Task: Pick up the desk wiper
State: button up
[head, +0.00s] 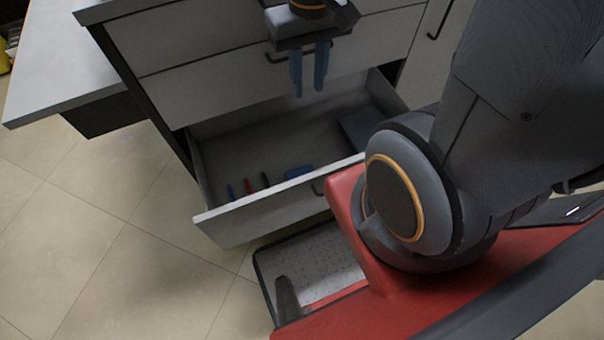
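A small blue object (298,172), which looks like the desk wiper, lies in the open bottom drawer (265,208), close behind its front panel. The panel hides part of it, so its full shape does not show. My gripper (309,92) points down from the top of the view, in front of the cabinet's upper drawers and above the open drawer. Its two blue fingers are apart with nothing between them. It is clear of the blue object and touches nothing that I can see.
In the drawer, several thin pens or markers (248,186) lie left of the blue object, and a dark blue-grey box (361,129) sits at the right. A grey-white tabletop (62,55) juts out at left. The tiled floor (130,260) is clear at lower left.

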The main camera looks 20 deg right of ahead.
aim_at(291, 175)
jog(key=z, duration=1.8)
jog(key=k, duration=1.2)
jog(key=u, duration=0.15)
